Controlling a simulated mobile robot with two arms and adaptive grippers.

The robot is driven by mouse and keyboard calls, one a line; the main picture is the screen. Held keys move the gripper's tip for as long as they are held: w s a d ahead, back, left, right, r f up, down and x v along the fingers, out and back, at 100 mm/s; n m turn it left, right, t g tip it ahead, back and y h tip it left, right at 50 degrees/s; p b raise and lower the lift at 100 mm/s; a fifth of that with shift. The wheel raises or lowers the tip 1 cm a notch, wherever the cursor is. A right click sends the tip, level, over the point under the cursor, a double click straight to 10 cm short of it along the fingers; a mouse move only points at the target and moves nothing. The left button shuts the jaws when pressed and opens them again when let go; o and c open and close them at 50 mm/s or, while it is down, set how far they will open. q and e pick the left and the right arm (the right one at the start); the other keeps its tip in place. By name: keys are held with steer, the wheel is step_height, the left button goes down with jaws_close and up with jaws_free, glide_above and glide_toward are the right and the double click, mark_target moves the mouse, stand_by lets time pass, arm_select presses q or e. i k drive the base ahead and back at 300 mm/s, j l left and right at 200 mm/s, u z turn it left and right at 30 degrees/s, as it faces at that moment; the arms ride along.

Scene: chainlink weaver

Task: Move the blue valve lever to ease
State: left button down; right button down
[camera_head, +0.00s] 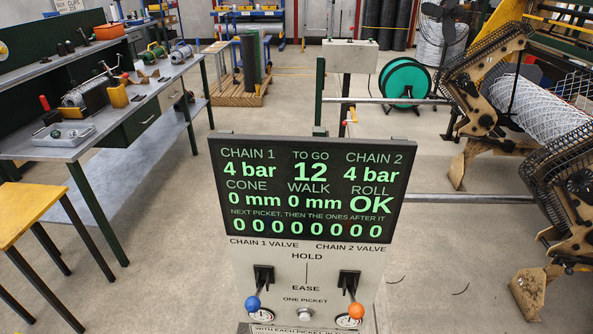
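The blue valve lever (253,302) is on the left of the sloping control panel (306,264), below the CHAIN 1 VALVE label. Its blue ball end hangs below a black bracket (263,277), a little lower than the word EASE. HOLD is printed higher up and EASE lower, between the two levers. I cannot tell the lever's exact setting. An orange-balled lever (356,310) on the right, below CHAIN 2 VALVE, sits in a similar downward pose. Neither of my grippers shows in the head view.
A display (306,190) above the levers reads 4 bar for both chains, 12 to go and ROLL OK. A round button (305,314) and gauges sit low on the panel. A workbench (75,150) and yellow stool (25,210) stand left; the weaving machine (540,110) stands right.

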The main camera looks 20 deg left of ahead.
mark_target(253, 304)
steer(key=u, duration=1)
